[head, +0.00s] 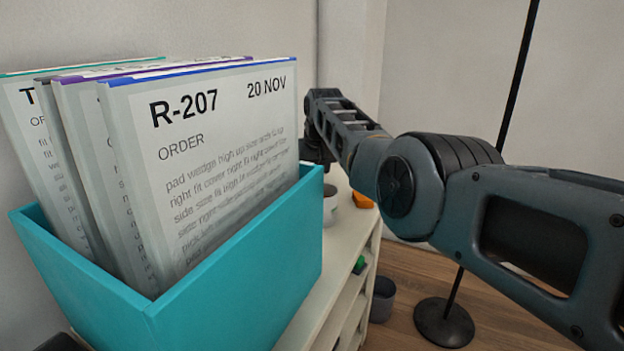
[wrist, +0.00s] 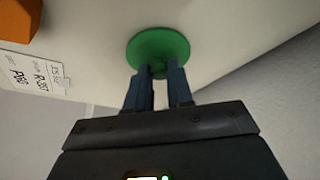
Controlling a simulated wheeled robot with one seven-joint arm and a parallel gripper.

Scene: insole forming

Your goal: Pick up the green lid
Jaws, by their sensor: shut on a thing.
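The green lid (wrist: 158,46) is a round disc with a small knob, seen in the wrist view just beyond my fingertips. My gripper (wrist: 159,72) is shut on the lid's knob, with one dark finger on each side of it. I cannot tell whether the lid rests on the pale surface or is held just above it. In the head view my arm reaches to the far end of the shelf, and the lid cannot be made out there.
A teal box (head: 235,290) of order cards stands close on the left of the head view. A cup (head: 330,207) and an orange object (head: 362,200) are on the white shelf unit (head: 345,245). Printed labels (wrist: 36,73) show in the wrist view. A black pole stands on the right.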

